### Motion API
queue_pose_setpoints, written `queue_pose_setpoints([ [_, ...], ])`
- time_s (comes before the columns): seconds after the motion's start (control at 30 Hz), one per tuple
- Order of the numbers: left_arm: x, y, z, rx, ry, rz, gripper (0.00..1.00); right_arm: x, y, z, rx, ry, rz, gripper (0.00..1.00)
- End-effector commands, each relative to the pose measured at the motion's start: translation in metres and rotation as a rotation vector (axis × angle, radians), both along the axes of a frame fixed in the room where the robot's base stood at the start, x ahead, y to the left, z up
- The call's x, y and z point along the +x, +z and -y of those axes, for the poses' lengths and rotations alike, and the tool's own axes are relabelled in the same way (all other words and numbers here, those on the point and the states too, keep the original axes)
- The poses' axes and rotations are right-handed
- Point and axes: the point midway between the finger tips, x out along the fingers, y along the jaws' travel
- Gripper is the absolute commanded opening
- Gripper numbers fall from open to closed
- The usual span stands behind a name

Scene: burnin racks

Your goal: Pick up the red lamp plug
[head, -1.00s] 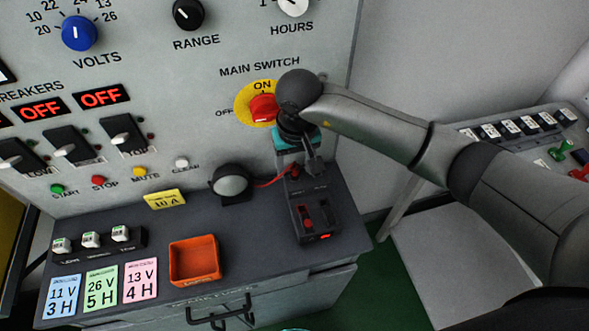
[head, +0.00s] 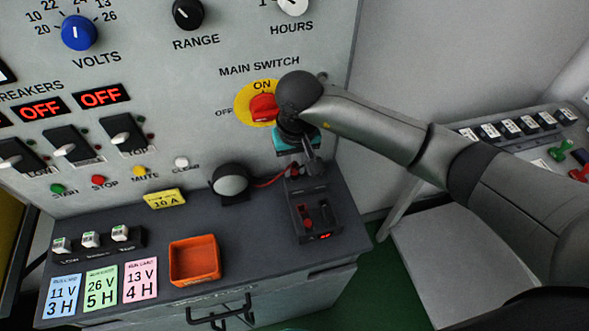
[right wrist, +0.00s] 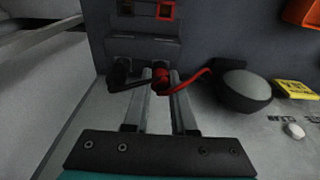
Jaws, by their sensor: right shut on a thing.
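The red lamp plug (right wrist: 161,78) shows in the right wrist view between the fingertips of my right gripper (right wrist: 158,88), which is shut on it. A red cable (right wrist: 192,78) runs from the plug to the round grey lamp (right wrist: 246,88). In the head view my right gripper (head: 303,166) points down at the rear of a small dark box (head: 314,214), and the red plug (head: 294,173) is mostly hidden there. I cannot tell whether the plug is still seated. A black plug or lead (right wrist: 120,76) sits beside it. My left gripper is not in view.
The lamp (head: 231,181) stands at the panel's foot. An orange tray (head: 194,261), a yellow 10 A label (head: 165,199) and coloured cards (head: 101,289) lie on the dark bench. The main switch (head: 263,107) is close behind my right wrist.

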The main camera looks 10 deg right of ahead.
Motion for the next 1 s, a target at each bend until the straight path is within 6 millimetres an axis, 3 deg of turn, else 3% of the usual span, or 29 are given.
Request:
queue_pose_setpoints([
  [0.27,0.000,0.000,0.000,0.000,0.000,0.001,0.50,0.001,0.013,0.000,0.001,0.000,0.005,0.00],
  [0.7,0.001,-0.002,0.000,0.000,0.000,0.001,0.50,0.001,0.090,0.000,0.000,0.000,0.003,0.00],
  [1.0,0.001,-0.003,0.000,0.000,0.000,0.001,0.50,0.000,0.101,0.000,0.000,0.000,-0.001,0.00],
])
